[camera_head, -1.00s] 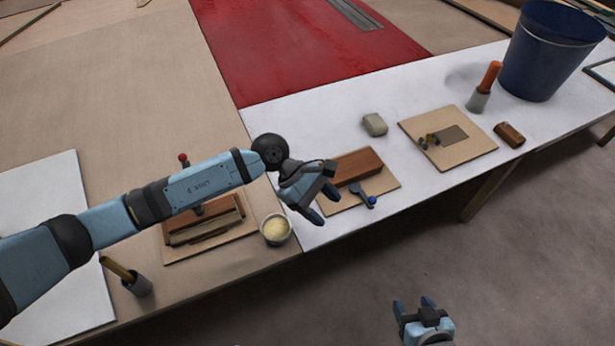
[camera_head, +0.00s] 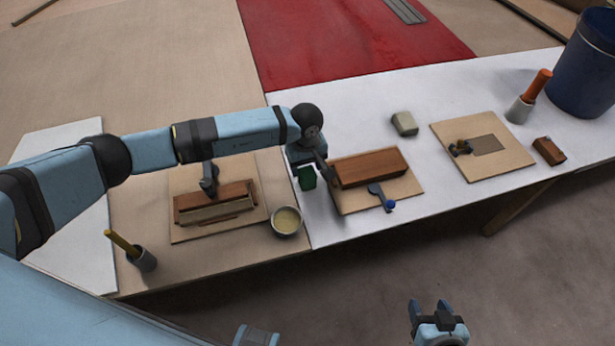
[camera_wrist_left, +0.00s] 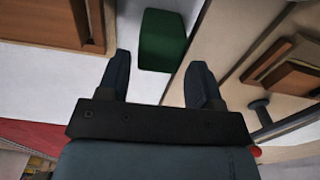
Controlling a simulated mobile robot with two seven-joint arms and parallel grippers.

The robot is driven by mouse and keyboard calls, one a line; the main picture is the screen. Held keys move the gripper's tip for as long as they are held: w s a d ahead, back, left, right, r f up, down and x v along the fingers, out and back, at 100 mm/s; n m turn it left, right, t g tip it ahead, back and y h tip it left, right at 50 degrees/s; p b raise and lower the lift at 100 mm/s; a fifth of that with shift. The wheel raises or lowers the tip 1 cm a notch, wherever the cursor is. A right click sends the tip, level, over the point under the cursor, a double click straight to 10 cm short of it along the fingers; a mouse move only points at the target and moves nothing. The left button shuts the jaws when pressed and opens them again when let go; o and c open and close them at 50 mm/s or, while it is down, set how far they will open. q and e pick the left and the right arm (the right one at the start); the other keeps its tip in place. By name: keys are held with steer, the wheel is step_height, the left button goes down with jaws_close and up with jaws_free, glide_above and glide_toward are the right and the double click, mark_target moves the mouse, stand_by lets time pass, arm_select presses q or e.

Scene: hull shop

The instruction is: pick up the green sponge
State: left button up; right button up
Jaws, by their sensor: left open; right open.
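The green sponge (camera_head: 307,178) lies on the white part of the bench, left of the brown wooden block, and is partly hidden by my left gripper in the head view. In the left wrist view the green sponge (camera_wrist_left: 163,40) shows just beyond the fingertips, between their lines. My left gripper (camera_head: 312,170) is open and empty, pointing down above the sponge; its two fingers also show in the left wrist view (camera_wrist_left: 160,75). My right gripper (camera_head: 431,306) is open and empty, in front of the bench over the floor.
A wooden block (camera_head: 368,168) on a board stands close right of the left gripper. A bowl (camera_head: 287,221) and a wooden piece on a board (camera_head: 215,204) are to the left. A grey-beige block (camera_head: 404,124), another board (camera_head: 505,165) and a blue bucket (camera_head: 590,70) are further right.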

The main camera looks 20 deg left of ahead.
mark_target(306, 177)
arm_select(q)
steer(key=shift+d+f+p, duration=0.1)
steer(key=shift+f+p, duration=0.3)
steer(key=shift+f, duration=2.25)
steer(key=c, duration=0.7)
steer(key=shift+o, duration=0.2)
steer(key=shift+r, duration=0.1)
step_height(306, 177, up, 20)
steer(key=b, duration=0.1)
